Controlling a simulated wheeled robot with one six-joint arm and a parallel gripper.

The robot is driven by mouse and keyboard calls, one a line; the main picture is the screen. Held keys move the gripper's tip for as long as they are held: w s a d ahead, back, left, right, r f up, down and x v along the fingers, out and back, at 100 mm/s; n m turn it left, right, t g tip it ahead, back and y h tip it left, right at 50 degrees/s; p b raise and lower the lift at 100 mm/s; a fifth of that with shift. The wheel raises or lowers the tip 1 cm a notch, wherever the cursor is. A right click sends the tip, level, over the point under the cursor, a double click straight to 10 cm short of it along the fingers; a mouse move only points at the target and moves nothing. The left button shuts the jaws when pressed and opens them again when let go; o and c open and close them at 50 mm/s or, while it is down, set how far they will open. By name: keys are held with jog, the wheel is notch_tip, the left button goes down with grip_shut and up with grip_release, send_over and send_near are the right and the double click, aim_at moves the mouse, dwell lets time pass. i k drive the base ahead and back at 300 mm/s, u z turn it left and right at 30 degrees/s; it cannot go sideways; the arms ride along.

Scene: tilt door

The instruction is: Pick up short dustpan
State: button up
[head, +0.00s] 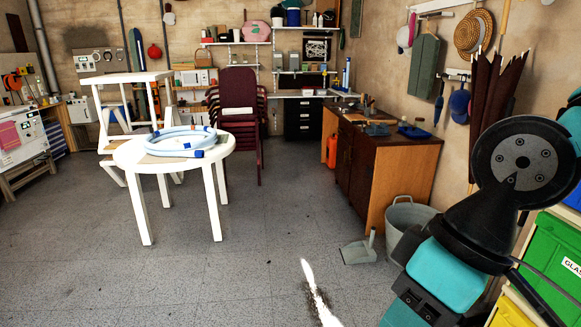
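A small grey dustpan (357,253) sits on the grey tiled floor, right of the picture's middle. Its pan lies on the floor and its short handle stands up at its right side. It is just left of a metal tub; I cannot tell whether they touch. Nothing holds the dustpan. My arm shows at the right edge, but the fingers of my gripper cannot be made out in this view.
The metal tub (407,222) stands before a wooden workbench (410,180). A round white table (133,157) with a coiled hose (185,142) is left. Green and yellow bins (552,258) stand at the right. The middle floor is clear, with a bright streak near the front.

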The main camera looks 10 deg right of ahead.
aim_at(363, 252)
jog(key=z, duration=0.2)
jog(key=i, duration=2.05)
jog(key=z, duration=0.35)
jog(key=i, duration=2.05)
jog(key=z, duration=0.15)
